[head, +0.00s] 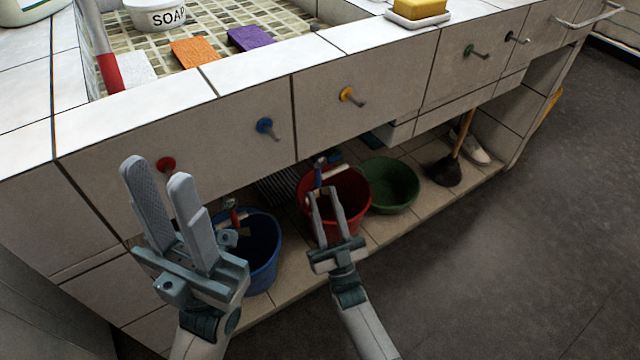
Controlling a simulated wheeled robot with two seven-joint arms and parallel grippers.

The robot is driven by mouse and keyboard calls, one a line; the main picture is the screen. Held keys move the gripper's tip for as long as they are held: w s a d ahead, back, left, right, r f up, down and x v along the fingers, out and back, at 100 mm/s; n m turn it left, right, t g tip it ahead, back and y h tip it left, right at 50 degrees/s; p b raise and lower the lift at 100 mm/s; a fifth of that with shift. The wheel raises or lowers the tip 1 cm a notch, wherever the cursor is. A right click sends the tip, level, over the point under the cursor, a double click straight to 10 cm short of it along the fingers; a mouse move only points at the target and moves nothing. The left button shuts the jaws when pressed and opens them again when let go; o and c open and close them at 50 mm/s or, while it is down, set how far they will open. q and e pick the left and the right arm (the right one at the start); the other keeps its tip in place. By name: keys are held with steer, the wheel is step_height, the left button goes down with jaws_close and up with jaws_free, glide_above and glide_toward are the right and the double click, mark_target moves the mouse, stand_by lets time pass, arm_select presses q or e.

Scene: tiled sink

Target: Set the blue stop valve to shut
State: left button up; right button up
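The blue stop valve (266,126) is on the tiled front of the sink unit, between a red valve (166,164) on its left and a yellow valve (350,95) on its right. Its short grey lever points down and to the right. My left gripper (160,184) is open and empty, in front of the unit near the red valve and left of the blue one. My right gripper (327,195) is open and empty, below and right of the blue valve, in front of the red bucket (352,208). Neither gripper appears to touch a valve.
Below the valves stand a blue bucket (262,262), a green basin (390,184) and a plunger (446,170) on a tiled shelf. Green (470,50) and black (511,36) valves are further right. Soap and sponges lie above. The floor at right is clear.

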steer(key=v, duration=0.6)
stand_by(0.4)
